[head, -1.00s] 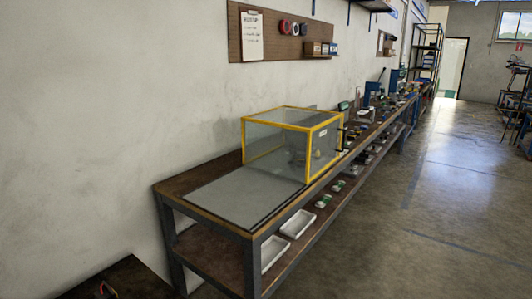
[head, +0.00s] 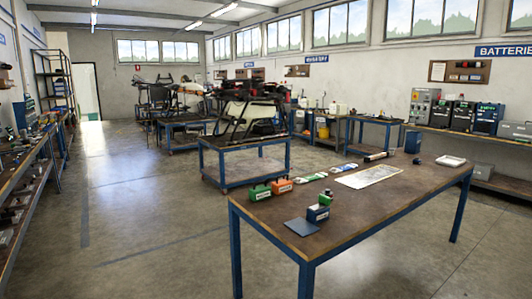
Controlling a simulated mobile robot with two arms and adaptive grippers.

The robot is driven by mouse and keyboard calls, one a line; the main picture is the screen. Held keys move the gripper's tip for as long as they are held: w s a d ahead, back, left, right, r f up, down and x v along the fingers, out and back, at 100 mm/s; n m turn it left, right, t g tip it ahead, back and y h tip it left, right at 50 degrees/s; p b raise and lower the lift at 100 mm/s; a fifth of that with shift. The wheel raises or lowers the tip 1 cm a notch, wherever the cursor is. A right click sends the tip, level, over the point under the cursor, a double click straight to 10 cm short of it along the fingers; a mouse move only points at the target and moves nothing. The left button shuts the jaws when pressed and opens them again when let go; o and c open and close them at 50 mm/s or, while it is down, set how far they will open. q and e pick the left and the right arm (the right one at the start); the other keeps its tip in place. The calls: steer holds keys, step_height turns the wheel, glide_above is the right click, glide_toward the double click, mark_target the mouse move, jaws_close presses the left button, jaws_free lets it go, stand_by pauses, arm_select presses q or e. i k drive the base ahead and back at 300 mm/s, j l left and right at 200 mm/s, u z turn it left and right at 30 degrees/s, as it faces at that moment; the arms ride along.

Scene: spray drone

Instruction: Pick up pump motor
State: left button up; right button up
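Neither of my grippers shows in the head view. I cannot tell for sure which thing is the pump motor. A wooden-topped table with blue legs (head: 400,205) stands in front of me to the right. On it are a green box (head: 260,193), an orange box (head: 282,186) and a small dark blue block (head: 317,213) with a green part (head: 325,198) at its top. A flat dark blue plate (head: 301,228) lies by the near edge. A dark cylinder (head: 377,156) lies near the far edge.
A white sheet (head: 368,177), a white tray (head: 451,161) and a dark blue container (head: 413,142) are on the same table. A blue cart (head: 245,170) carrying a drone stands behind. A bench runs along the left wall. Floor on the left (head: 130,220) is clear.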

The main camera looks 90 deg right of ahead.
mark_target(417, 161)
steer(key=z, duration=4.2)
steer(key=i+z, duration=0.45)
steer(key=i, duration=6.05)
steer(key=i+u, duration=0.2)
steer(key=i, duration=0.25)
steer(key=i+l+u, duration=0.2)
steer(key=i, duration=0.3)
steer(key=i+l+u, duration=0.25)
steer(key=i, duration=0.2)
steer(key=j, duration=0.1)
